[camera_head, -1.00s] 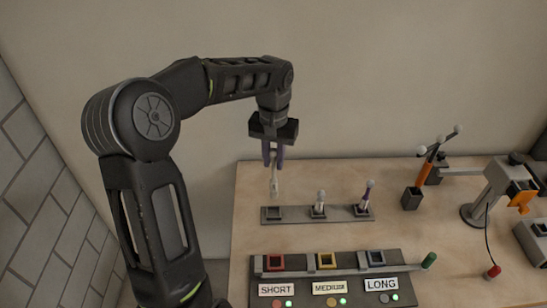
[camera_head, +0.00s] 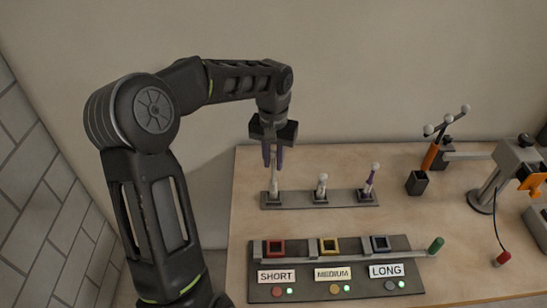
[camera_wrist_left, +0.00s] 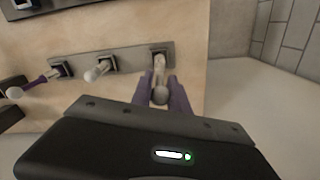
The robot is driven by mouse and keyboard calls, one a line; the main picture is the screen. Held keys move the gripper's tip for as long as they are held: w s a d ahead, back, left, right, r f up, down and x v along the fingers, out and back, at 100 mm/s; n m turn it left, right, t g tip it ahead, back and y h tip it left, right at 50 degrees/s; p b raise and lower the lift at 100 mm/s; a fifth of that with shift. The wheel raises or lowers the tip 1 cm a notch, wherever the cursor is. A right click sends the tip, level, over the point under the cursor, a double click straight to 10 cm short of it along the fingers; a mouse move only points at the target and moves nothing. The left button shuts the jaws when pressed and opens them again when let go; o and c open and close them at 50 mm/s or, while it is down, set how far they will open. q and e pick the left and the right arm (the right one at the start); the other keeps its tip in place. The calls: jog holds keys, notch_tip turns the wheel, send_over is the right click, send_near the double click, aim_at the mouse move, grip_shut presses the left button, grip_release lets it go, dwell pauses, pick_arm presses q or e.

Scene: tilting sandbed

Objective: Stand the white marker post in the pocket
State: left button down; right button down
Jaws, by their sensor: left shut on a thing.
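The white marker post (camera_head: 274,181) is upright, with its lower end at the leftmost pocket (camera_head: 274,198) of the grey back strip. I cannot tell how deep it sits. My left gripper (camera_head: 273,163) points down above that pocket, shut on the post's upper part. In the left wrist view, the post (camera_wrist_left: 161,76) runs from between the purple fingers of the left gripper (camera_wrist_left: 163,98) to the square pocket (camera_wrist_left: 160,50), and its round top faces the camera. My right gripper is not in view.
A short white-topped post (camera_head: 322,187) and a purple-and-white post (camera_head: 370,182) stand in the same strip. In front is a panel with red (camera_head: 274,247), yellow (camera_head: 328,246) and blue (camera_head: 380,243) frames. A dark cup (camera_head: 416,183) stands to the right.

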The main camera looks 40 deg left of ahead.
pick_arm(q)
jog(key=shift+f, duration=0.55)
jog(key=c, duration=1.2)
grip_release()
notch_tip(320, 180, up, 8)
jog(key=shift+f+b, duration=0.1)
jog(key=shift+b, duration=0.65)
jog(key=shift+f, duration=0.1)
